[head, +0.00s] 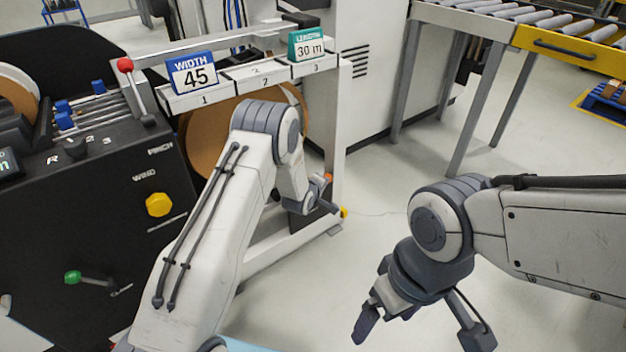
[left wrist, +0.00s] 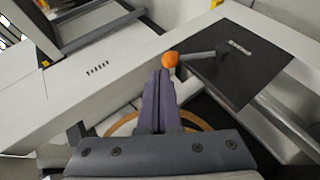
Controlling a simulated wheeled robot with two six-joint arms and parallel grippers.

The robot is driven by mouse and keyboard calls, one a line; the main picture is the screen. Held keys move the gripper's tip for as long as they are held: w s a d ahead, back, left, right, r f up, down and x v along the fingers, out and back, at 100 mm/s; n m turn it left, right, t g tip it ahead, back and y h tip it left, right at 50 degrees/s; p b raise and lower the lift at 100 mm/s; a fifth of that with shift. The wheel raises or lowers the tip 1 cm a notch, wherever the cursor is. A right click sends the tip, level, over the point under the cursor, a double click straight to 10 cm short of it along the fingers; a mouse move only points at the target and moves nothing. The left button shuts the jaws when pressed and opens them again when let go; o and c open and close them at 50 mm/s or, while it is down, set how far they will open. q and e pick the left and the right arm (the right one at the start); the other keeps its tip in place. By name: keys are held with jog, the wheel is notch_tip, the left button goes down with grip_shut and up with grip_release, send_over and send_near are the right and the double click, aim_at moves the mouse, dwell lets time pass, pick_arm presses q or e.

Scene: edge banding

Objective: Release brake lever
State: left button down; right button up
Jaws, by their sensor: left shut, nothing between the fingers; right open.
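The brake lever shows in the left wrist view as an orange ball knob (left wrist: 170,59) on a short grey arm, which reaches right over a dark plate (left wrist: 235,62) with a small illegible label. My left gripper (left wrist: 160,75) has its fingers shut together and empty. Their tips are just below the orange knob in that picture; I cannot tell whether they touch it. In the head view the orange knob (head: 328,177) is a small spot beside my left gripper (head: 325,198), low on the white frame. My right gripper (head: 375,310) is open and empty above the floor.
A black machine (head: 90,190) with a red-knobbed lever (head: 126,66), a yellow knob (head: 158,204) and a green-knobbed lever (head: 73,277) stands left. A white frame (head: 338,130) carries WIDTH 45 (head: 193,73) and 30 m signs (head: 306,46). Open floor lies in the middle.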

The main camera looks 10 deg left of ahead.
pick_arm(q)
jog(key=a+p+v, duration=0.1)
jog(key=v, duration=0.5)
jog(key=shift+r, duration=0.25)
